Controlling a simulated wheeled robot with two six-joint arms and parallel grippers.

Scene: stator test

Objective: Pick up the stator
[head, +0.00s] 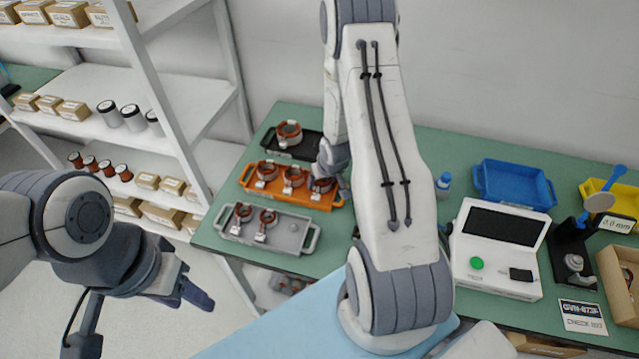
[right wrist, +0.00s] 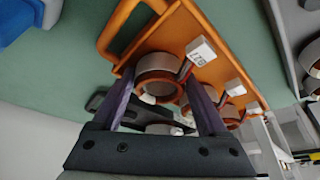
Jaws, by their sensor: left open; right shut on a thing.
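Several copper-and-grey stators with white tags sit in trays on the green table. Three are at the orange tray (head: 286,197); the rightmost stator (head: 321,187) is at my right gripper (head: 325,172). In the right wrist view, my right gripper (right wrist: 163,98) is shut on this stator (right wrist: 158,68), with one finger on each side of its ring. It is at the orange tray (right wrist: 185,20); I cannot tell if it touches the tray floor. My left gripper (head: 182,287) is open and empty, left of the table and away from the stators.
A grey tray (head: 290,235) with two stators lies in front, and a black tray (head: 310,145) with one stator behind. A white tester (head: 497,250), blue tray (head: 515,186) and yellow tray (head: 600,188) are at right. Shelves (head: 85,90) stand at left.

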